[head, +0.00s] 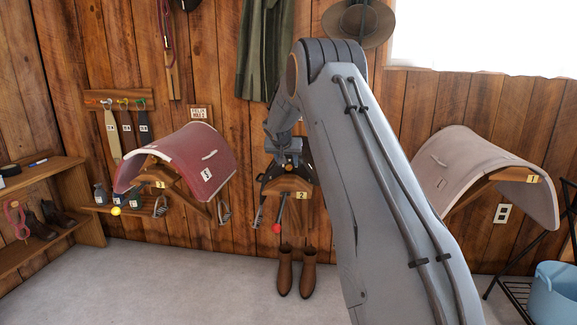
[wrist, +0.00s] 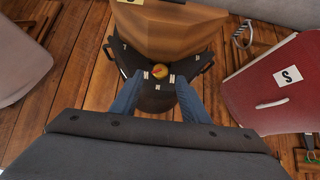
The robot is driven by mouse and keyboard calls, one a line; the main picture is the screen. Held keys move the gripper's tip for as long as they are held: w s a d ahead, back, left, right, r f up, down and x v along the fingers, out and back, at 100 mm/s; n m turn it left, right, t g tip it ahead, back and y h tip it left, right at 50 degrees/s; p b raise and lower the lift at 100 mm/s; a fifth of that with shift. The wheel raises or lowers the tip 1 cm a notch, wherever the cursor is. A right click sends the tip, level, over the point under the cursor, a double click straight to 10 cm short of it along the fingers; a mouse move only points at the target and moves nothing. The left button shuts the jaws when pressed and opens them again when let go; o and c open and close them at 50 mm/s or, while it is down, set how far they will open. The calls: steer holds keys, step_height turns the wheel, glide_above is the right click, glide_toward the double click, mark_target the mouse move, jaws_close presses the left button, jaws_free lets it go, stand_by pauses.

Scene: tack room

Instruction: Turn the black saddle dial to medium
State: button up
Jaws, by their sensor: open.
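The black saddle (wrist: 155,102) sits on the middle wooden rack, labelled 2 (head: 302,195). In the head view my arm and gripper hide most of it. The letters are too small to read surely, and I cannot tell which one the dial points to. My gripper (wrist: 159,82) is open, its two blue fingers either side of the dial and apart from it. It also shows in the head view (head: 290,148).
A dark red saddle (head: 190,160) stands on the left rack, and a pale saddle (head: 480,165) on the right one. Brown boots (head: 297,272) stand on the floor below. A blue bucket (head: 555,295) is at the lower right. The grey floor at left is clear.

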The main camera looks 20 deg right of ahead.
mark_target(288, 166)
steer(key=shift+p+x, duration=0.3)
steer(key=shift+x, duration=1.75)
steer(key=c, duration=1)
